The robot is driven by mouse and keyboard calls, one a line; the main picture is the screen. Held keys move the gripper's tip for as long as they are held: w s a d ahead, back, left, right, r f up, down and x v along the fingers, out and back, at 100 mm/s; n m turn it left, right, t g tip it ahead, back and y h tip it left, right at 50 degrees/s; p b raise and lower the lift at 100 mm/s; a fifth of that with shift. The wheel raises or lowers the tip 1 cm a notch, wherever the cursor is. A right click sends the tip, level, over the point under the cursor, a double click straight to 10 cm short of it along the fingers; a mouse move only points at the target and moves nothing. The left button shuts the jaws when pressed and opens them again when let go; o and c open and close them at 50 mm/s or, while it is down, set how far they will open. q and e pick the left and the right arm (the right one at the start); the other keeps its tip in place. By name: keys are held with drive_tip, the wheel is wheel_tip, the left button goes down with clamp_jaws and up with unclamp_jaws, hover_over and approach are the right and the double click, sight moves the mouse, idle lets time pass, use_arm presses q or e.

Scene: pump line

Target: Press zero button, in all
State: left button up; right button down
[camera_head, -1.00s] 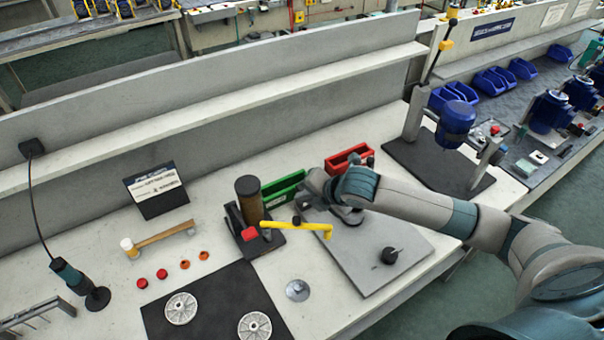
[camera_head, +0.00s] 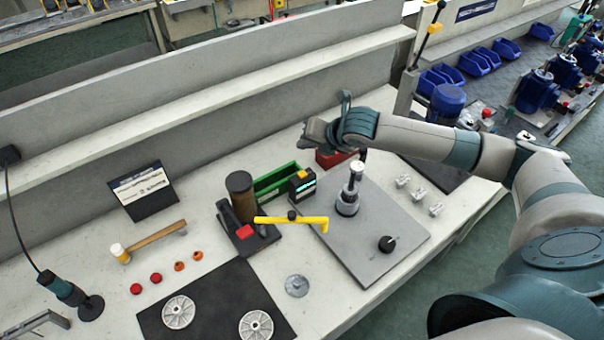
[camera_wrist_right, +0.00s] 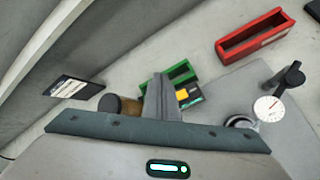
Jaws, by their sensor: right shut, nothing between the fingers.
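A small black device (camera_head: 302,184) with a lit cyan display and a yellow-orange button stands beside the green bin, on the grey plate's left edge. It also shows in the right wrist view (camera_wrist_right: 188,96), partly behind my fingers. I cannot read any label on its button. A dial gauge on a stand (camera_head: 350,192) is on the grey plate; its white dial (camera_wrist_right: 267,107) faces the right wrist camera. My right gripper (camera_head: 312,132) is shut and empty, raised above the back of the bench, apart from the device. Its closed fingers (camera_wrist_right: 161,90) show in the wrist view. My left gripper is not in view.
A green bin (camera_head: 268,186) and red bin (camera_head: 327,158) stand near the back. A yellow-handled tool (camera_head: 290,219) and a black press-like stand (camera_head: 233,230) are left of the grey plate (camera_head: 375,262). Several metal parts (camera_head: 420,193) lie to the right.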

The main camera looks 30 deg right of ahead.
drive_tip(key=f+b, duration=0.1)
drive_tip(key=b, duration=0.6)
hover_over(302, 174)
drive_tip(key=s, duration=0.1)
drive_tip(key=f, duration=0.5)
drive_tip(key=shift+d+f, duration=0.1)
drive_tip(key=shift+d, duration=0.15)
drive_tip(key=shift+f, duration=1.1)
drive_tip(key=shift+f, duration=0.4)
drive_tip(key=shift+f, duration=0.5)
idle(1.4)
drive_tip(key=shift+r+p, duration=0.9)
drive_tip(key=shift+p, duration=0.2)
